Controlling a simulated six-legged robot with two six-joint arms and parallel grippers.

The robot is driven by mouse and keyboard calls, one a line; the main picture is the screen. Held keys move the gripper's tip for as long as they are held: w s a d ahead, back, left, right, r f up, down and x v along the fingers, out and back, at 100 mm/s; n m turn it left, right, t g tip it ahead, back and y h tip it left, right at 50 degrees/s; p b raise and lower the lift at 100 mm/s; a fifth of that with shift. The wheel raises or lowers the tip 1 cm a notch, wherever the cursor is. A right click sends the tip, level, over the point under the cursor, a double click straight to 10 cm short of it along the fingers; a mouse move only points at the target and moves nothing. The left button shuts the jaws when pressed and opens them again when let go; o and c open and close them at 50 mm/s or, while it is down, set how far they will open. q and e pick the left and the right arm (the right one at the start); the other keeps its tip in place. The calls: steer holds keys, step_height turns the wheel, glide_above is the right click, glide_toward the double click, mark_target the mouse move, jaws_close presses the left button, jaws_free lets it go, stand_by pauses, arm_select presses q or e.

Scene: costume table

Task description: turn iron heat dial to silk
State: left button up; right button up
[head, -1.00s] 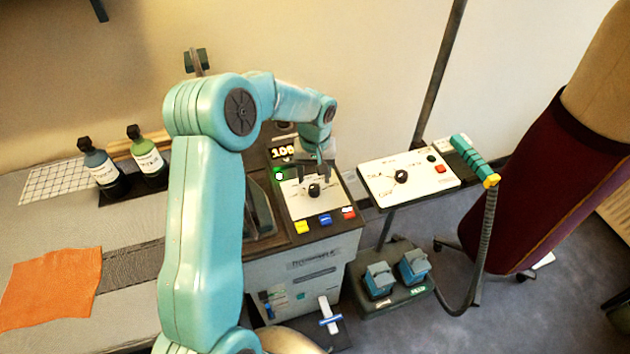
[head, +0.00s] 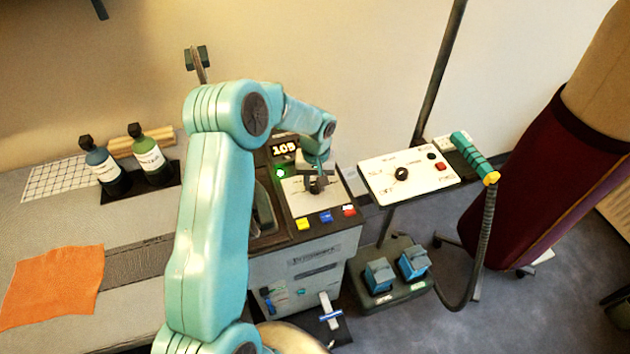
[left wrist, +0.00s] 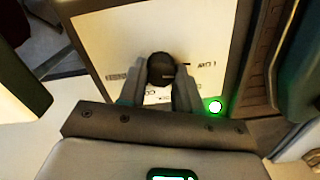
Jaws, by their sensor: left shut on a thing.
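A black dial (head: 318,186) stands on a white panel (head: 298,205) of the dark-topped console, below a lit number display (head: 285,149). My left gripper (head: 318,174) is above that panel, its fingers down at the dial. In the left wrist view the two grey fingers (left wrist: 160,84) are shut on the black dial knob (left wrist: 161,68), one on each side. A word like "LOW" is printed beside the knob there; the other lettering is partly hidden or too blurred to read. My right gripper is in neither view.
A second white panel (head: 430,186) with its own black knob (head: 401,174) is to the right, beside a teal-handled tool (head: 474,155). Yellow, blue and red buttons (head: 326,216) line the console's front edge. Two bottles (head: 152,161) and an orange cloth (head: 55,285) are at left.

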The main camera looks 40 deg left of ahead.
arm_select(q)
steer(key=m+b, duration=0.2)
steer(key=m, duration=0.1)
steer(key=shift+r+m+b, duration=0.1)
steer(key=shift+m+b, duration=0.7)
steer(key=shift+m, duration=1.5)
steer(key=shift+w, duration=0.1)
steer(key=o, duration=1)
steer(key=shift+r, duration=0.1)
steer(key=shift+o, duration=0.2)
